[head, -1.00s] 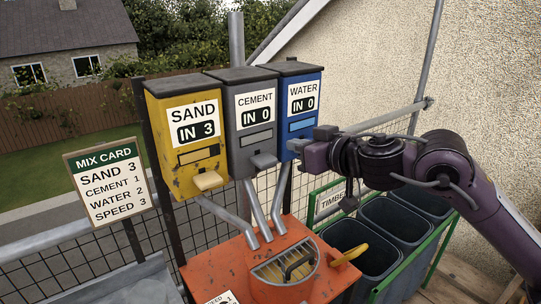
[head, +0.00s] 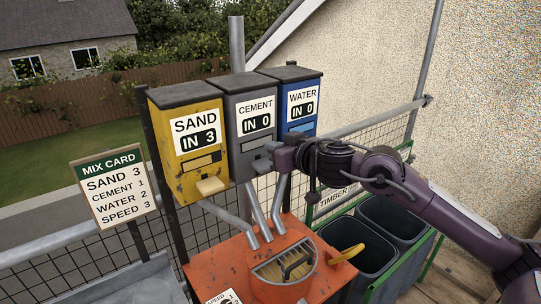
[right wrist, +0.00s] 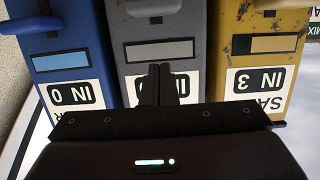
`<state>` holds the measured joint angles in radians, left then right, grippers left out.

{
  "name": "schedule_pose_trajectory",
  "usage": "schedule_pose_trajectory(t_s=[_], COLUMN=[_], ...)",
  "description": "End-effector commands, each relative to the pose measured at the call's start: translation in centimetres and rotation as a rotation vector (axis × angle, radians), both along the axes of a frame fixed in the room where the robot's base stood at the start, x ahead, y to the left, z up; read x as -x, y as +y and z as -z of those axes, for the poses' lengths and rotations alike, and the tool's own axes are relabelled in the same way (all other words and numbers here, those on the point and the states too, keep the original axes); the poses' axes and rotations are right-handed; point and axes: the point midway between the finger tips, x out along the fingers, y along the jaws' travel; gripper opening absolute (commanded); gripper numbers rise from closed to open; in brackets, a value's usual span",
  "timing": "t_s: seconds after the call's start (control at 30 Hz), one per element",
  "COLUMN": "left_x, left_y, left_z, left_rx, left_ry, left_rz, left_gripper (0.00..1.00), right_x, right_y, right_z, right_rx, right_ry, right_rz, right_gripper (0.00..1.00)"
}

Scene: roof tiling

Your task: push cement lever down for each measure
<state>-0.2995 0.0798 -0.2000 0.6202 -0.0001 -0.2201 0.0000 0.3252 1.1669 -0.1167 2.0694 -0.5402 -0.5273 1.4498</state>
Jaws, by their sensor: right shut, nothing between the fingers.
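The grey cement dispenser (head: 249,112) stands between the yellow sand dispenser (head: 192,140) and the blue water dispenser (head: 303,108). Its display reads IN 0. Sand reads IN 3 and water reads IN 0. The grey cement lever (head: 261,165) sticks out low on its front, partly behind my right gripper (head: 271,148). My right gripper is shut and empty. In the right wrist view, upside down, its fingertips (right wrist: 160,70) lie in front of the cement panel, and the cement lever (right wrist: 153,8) shows beyond them, apart in the picture. My left gripper is out of view.
The mix card (head: 114,185) reads sand 3, cement 1, water 2, speed 3. Pipes run from the dispensers to an orange mixer (head: 225,263) with a yellow handle (head: 347,254). Dark bins (head: 395,222) stand at right beside a wire fence and timber sign.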

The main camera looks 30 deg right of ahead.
Motion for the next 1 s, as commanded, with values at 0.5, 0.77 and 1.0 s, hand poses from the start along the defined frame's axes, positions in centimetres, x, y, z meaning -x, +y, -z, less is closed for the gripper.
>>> schedule_pose_trajectory(t_s=[0.5, 0.77, 1.0], left_x=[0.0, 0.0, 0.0], left_y=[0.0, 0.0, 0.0], left_z=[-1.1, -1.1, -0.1], left_rx=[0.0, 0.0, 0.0], left_ry=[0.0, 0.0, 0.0], left_rz=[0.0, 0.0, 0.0], left_gripper=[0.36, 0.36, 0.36], right_x=[-1.5, -1.5, -1.5], right_y=[0.3, 0.3, 0.3], right_z=[4.2, 4.4, 5.9], right_rx=[0.002, 0.002, 0.0], right_ry=[0.002, 0.001, 0.004], right_rz=[0.0, -0.001, -0.002], right_gripper=[0.0, 0.0, 0.0])
